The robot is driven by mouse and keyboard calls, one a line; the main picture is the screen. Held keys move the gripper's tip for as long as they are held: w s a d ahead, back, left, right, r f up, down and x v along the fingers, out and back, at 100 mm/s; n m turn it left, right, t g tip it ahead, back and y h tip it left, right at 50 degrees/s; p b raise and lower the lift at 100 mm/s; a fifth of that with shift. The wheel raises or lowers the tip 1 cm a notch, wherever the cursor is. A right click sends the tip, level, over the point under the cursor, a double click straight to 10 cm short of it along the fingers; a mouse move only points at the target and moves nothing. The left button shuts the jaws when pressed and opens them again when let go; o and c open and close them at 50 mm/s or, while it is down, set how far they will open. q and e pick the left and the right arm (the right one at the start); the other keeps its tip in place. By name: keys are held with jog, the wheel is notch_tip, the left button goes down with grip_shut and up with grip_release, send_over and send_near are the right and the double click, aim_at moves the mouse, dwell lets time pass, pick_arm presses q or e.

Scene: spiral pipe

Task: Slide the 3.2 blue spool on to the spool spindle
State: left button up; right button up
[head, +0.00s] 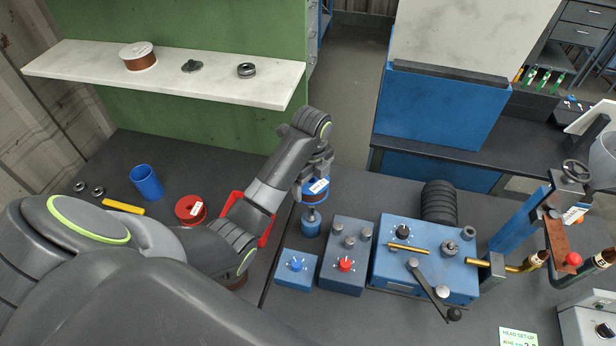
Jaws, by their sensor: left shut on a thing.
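The blue spool (315,197) carries copper-coloured wire and a white label. My left gripper (313,181) is shut on it from above and behind, and the fingers are partly hidden by the wrist. The spool spindle (311,227) is a small blue stand with a grey top, left of the blue machine boxes. The spool appears directly above the spindle's top in the picture. Whether the spindle's tip is inside the spool's hole cannot be told. My right gripper is out of view.
A white spool (138,57) sits on the shelf (210,82). The blue winding machine (425,262) and control boxes (345,253) stand right of the spindle.

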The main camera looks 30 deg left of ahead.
pick_arm(q)
jog(key=shift+w+d+r, duration=0.1)
jog(key=shift+d+r, duration=0.05)
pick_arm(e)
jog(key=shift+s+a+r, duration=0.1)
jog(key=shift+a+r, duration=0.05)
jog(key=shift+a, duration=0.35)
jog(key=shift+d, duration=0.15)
pick_arm(q)
jog(key=shift+f, duration=0.3)
jog(key=shift+f+b, duration=0.6)
jog(key=shift+f, duration=0.25)
jog(key=shift+f+b, duration=0.75)
jog(key=shift+f, duration=0.95)
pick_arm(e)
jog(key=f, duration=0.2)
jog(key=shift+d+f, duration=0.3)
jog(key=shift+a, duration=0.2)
